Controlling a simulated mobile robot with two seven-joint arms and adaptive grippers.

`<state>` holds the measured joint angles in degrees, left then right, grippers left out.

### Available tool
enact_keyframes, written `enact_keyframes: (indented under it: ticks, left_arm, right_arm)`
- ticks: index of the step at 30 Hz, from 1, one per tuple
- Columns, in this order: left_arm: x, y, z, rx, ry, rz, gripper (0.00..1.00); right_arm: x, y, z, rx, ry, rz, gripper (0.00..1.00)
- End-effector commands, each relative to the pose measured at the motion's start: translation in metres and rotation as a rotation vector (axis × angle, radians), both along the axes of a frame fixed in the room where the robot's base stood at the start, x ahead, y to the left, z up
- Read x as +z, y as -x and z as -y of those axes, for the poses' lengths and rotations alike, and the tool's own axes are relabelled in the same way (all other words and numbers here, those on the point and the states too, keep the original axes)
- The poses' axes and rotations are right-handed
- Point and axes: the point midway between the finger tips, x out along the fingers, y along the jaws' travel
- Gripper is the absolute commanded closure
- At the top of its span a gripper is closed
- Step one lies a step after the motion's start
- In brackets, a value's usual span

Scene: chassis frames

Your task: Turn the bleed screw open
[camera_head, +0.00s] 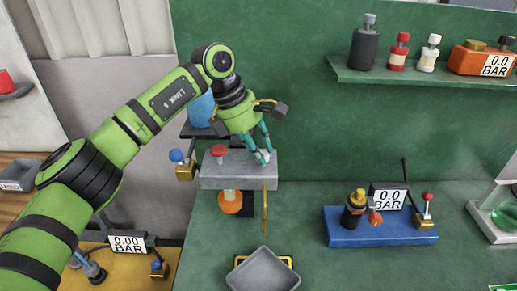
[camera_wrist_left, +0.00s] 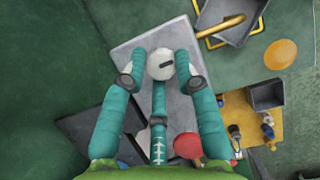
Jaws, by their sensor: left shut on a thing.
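The bleed screw shows in the left wrist view as a pale round head with a dark slot (camera_wrist_left: 160,64). It sits on the grey block (camera_wrist_left: 128,50), near one end. In the head view the grey block (camera_head: 235,172) stands against the green back wall, and the screw (camera_head: 264,158) is mostly hidden by the fingers. My left gripper (camera_head: 262,155) reaches down from above with its teal fingers shut around the screw head. The fingers (camera_wrist_left: 160,78) flank it on both sides in the wrist view. My right gripper is in neither view.
A red knob (camera_head: 218,151) stands on the same block, left of the gripper. A brass tube (camera_head: 265,210) hangs from the block above a grey tray (camera_head: 262,272). A blue base (camera_head: 380,228) with a gauge is at right. A shelf (camera_head: 420,78) holds bottles. Bench between is clear.

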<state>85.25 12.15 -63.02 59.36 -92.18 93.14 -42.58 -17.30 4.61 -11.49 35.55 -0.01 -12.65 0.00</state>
Motion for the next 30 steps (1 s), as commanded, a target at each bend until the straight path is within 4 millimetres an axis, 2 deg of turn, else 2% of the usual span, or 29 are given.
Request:
enact_keyframes:
  ticks: [8,18,30]
  left_arm:
    - [-0.008,0.003,0.001,0.134,-0.004,-0.004,1.0]
    - [-0.01,0.006,0.002,0.44,-0.005,-0.004,1.0]
    - [-0.009,0.008,0.004,0.822,-0.008,-0.004,1.0]
  right_arm:
    - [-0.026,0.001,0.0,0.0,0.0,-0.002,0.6]
    - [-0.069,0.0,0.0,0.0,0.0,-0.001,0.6]
    - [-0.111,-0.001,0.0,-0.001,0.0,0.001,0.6]
